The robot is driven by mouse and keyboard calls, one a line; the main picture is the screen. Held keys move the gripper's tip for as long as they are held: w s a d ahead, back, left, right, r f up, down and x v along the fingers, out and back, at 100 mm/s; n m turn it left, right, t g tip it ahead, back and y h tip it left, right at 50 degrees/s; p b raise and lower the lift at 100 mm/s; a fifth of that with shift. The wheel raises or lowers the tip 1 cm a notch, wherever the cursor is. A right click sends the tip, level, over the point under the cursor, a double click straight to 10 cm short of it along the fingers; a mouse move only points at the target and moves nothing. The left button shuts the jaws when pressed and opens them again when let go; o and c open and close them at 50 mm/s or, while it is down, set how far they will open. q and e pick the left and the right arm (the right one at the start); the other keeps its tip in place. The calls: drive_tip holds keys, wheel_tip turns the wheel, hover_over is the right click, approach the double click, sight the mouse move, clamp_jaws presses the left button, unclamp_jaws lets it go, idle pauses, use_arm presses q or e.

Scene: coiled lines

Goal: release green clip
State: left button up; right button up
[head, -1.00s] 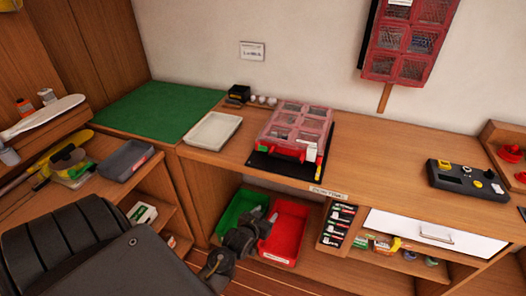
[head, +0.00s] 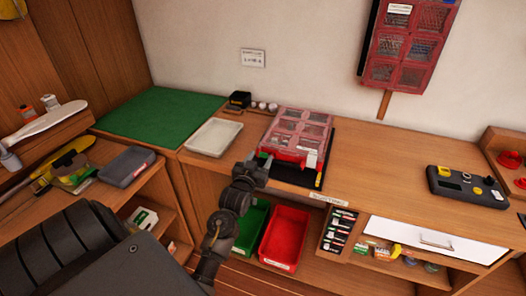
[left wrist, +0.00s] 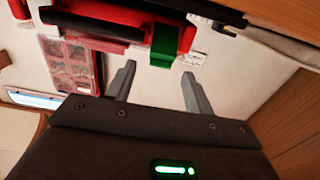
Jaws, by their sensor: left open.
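The red organiser case (head: 300,130) with clear compartments lies on a black mat (head: 294,174) on the wooden bench. In the head view the clip is mostly hidden behind my left gripper (head: 256,163). That gripper is just in front of the case's left front corner. In the left wrist view its fingers (left wrist: 159,72) are apart, with the clip ahead between their tips and nothing held. I cannot tell if they touch it. My right gripper is out of view.
A pale tray (head: 212,137) and green mat (head: 160,112) lie to the left. Below the bench are a green bin (head: 250,226) and a red bin (head: 284,237). A black control box (head: 466,186) stands right; the bench between is clear.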

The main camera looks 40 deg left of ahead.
sight(263, 154)
use_arm(q)
drive_tip(key=shift+x, duration=1.9)
drive_tip(key=shift+c, duration=0.4)
drive_tip(key=c, duration=0.9)
drive_tip(key=shift+s+f+t+b, duration=0.15)
drive_tip(key=shift+f+t+b, duration=0.25)
drive_tip(key=shift+b, duration=0.4)
drive_tip(key=shift+r, duration=0.3)
drive_tip(key=o, duration=1)
